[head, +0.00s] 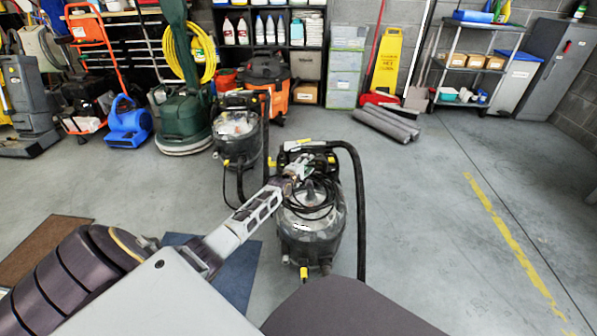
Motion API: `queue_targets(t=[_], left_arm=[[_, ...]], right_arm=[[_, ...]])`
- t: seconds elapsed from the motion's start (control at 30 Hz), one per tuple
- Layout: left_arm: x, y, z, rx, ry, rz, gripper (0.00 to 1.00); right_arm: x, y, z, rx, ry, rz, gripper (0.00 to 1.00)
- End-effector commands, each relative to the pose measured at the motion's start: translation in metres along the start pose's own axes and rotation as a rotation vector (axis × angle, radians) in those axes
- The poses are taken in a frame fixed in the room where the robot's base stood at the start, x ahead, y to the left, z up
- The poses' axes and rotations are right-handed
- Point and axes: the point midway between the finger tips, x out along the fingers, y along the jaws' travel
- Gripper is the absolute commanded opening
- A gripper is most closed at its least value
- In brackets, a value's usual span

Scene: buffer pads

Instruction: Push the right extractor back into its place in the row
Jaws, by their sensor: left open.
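The right extractor (318,232), a grey and black canister machine with a black hose and yellow clips, stands on the floor in the middle, nearer to me than the row. My left arm reaches across its upper left side. My left gripper (297,167) is open at the extractor's top, by the handle and coiled cable; I cannot tell whether it touches. The gripper and arm hide part of the extractor's top and left side. A similar second extractor (238,128) stands farther back to the left. My right gripper is not in view.
A green floor machine (185,121), an orange vacuum (277,78) and a blue blower (127,122) stand along the back. Grey rolled mats (386,124) lie behind on the right. Brown (40,246) and blue (238,270) mats lie at front left. The right floor is clear.

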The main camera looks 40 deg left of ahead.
Motion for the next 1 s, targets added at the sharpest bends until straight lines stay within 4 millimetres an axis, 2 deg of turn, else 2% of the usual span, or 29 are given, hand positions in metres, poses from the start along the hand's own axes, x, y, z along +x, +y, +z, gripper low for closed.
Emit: queue_targets(t=[1.0], left_arm=[[-0.067, 0.001, -0.001, 0.001, 0.001, 0.001, 0.44]], right_arm=[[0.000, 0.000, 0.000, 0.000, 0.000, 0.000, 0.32]])
